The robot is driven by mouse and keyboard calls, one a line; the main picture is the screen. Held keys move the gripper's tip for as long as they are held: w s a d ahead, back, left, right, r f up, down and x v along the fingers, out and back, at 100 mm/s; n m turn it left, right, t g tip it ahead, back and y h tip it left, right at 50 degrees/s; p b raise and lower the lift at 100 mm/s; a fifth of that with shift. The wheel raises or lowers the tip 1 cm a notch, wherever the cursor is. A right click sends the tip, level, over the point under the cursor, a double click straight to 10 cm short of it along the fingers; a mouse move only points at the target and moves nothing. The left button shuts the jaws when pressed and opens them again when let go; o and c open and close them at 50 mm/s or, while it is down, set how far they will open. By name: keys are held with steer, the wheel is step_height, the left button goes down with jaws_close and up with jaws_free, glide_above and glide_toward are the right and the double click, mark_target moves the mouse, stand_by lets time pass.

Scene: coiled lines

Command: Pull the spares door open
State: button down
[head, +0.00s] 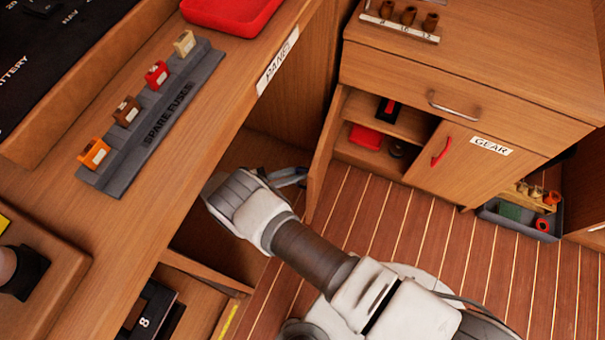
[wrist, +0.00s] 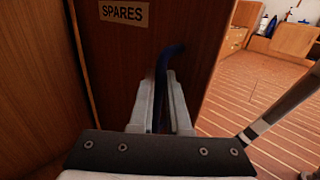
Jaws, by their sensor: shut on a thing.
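The spares door (wrist: 120,60) fills the middle of the wrist view as a dark brown panel with a SPARES label (wrist: 124,12). My gripper (wrist: 162,105) is shut on its upright blue handle (wrist: 165,65), below and right of the label. In the head view, the door (head: 325,155) is seen nearly edge-on, swung out from the left side of the cabinet. The shelves behind it are exposed. My gripper (head: 292,178) is at its left face, and the handle is mostly hidden there.
The PANEL counter (head: 215,130) overhangs close to my arm on the left. The GEAR door (head: 468,165), with a red handle, is closed right of the open shelves. A grey bin (head: 515,220) stands on the floor at right. The plank floor (head: 400,225) before the cabinet is clear.

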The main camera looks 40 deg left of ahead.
steer(key=shift+w+a+r, duration=0.1)
steer(key=shift+w+a, duration=0.15)
steer(key=shift+a, duration=0.15)
steer(key=c, duration=1)
jaws_free()
steer(key=shift+o, duration=0.6)
steer(key=shift+s, duration=0.1)
steer(key=shift+d, duration=0.25)
